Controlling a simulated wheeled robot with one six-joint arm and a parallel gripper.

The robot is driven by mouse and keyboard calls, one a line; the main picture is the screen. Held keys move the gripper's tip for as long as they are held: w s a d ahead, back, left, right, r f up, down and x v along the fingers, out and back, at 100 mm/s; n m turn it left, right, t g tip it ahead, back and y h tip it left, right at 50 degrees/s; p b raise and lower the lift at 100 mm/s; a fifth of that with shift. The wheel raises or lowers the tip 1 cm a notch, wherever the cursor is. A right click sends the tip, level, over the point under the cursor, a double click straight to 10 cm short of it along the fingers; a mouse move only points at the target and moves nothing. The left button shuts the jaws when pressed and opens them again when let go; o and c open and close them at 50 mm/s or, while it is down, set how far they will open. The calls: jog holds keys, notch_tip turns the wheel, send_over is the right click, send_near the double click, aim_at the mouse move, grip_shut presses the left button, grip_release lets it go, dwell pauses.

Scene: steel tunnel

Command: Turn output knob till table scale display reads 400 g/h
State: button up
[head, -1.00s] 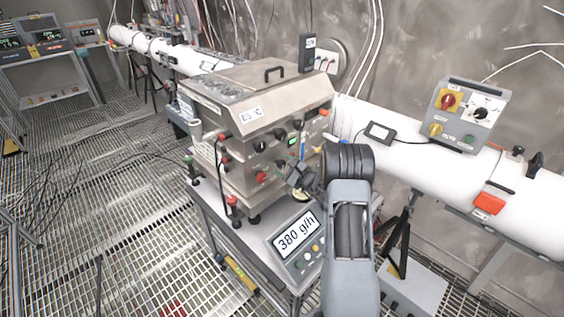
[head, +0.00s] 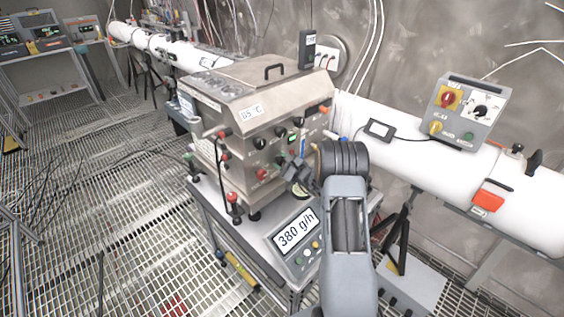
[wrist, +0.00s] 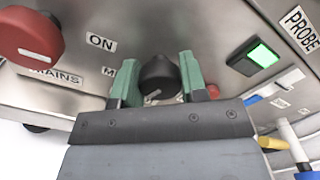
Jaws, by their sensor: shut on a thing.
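The scale display (head: 296,232) on the small steel table reads 380 g/h in the head view. The steel apparatus (head: 230,120) stands behind it with several knobs on its front. In the wrist view, a black round knob (wrist: 158,70) with a light index mark sits between the green fingertips of my gripper (wrist: 161,78), which is shut on it. The label behind the knob is mostly hidden, so its name cannot be read. In the head view, my gripper (head: 303,182) is at the apparatus front, partly hidden by my arm.
A large red knob (wrist: 28,38) and a lit green switch (wrist: 258,55) flank the held knob. Yellow, white and blue cables or plugs (wrist: 290,140) are at the lower right. A white pipe (head: 405,160) runs behind my arm. The grated floor at left is mostly open.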

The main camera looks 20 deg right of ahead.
jog(key=shift+c, duration=0.6)
jog(key=shift+f+m+b, duration=0.25)
jog(key=shift+m+b, duration=0.05)
jog(key=shift+b, duration=0.65)
jog(key=shift+r+m+b, duration=0.1)
jog(key=shift+m+b, duration=0.4)
jog(key=shift+b, duration=0.3)
jog(key=shift+r, duration=0.15)
jog(key=o, duration=0.9)
